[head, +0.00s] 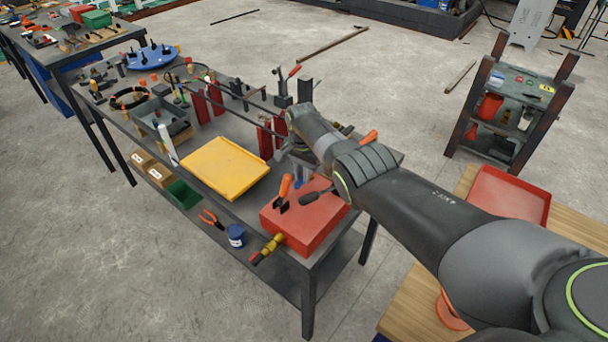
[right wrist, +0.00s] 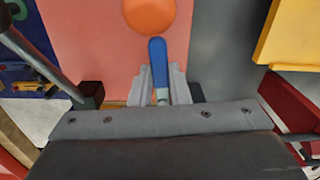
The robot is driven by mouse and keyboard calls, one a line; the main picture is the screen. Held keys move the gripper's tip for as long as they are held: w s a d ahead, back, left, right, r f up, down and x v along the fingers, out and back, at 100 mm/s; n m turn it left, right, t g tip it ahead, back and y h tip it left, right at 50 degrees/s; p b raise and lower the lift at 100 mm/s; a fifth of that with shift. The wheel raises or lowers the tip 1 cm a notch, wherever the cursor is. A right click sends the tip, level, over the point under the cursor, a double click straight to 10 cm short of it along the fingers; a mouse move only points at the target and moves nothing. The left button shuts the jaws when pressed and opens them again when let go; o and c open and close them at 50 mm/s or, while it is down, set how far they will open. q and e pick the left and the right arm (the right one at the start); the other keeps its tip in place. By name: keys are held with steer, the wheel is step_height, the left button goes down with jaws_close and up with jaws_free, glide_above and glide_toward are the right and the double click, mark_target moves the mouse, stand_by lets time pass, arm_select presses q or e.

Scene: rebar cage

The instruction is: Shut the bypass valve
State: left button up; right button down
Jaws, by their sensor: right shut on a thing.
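My right gripper (head: 298,175) points down over a red block (head: 305,228) at the near right end of the dark workbench. In the right wrist view its two grey fingers (right wrist: 160,88) are closed around a blue handle (right wrist: 158,62). A little of the blue also shows below the gripper in the head view (head: 298,184). An upright orange-handled part (head: 285,186) stands beside it; a round orange top (right wrist: 149,14) shows just beyond the blue handle. A brass valve fitting (head: 272,243) sticks out at the block's front left. I cannot tell which part is the bypass valve. My left gripper is not in view.
A yellow tray (head: 226,168) lies left of the red block. Red clamps (head: 265,142) stand behind it. A blue cup (head: 236,236) and orange pliers (head: 211,218) are on the lower shelf. A red tray (head: 508,194) is on the wooden table at right.

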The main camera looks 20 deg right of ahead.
mark_target(301, 178)
steer(key=shift+w+a+m, duration=0.15)
steer(key=shift+m, duration=0.45)
steer(key=c, duration=1.4)
jaws_free()
steer(key=shift+w, duration=0.1)
steer(key=shift+o, duration=0.2)
step_height(301, 178, up, 7)
steer(key=p, duration=0.3)
steer(key=shift+f, duration=0.15)
step_height(301, 178, up, 11)
steer(key=b, duration=0.1)
steer(key=shift+f, duration=0.1)
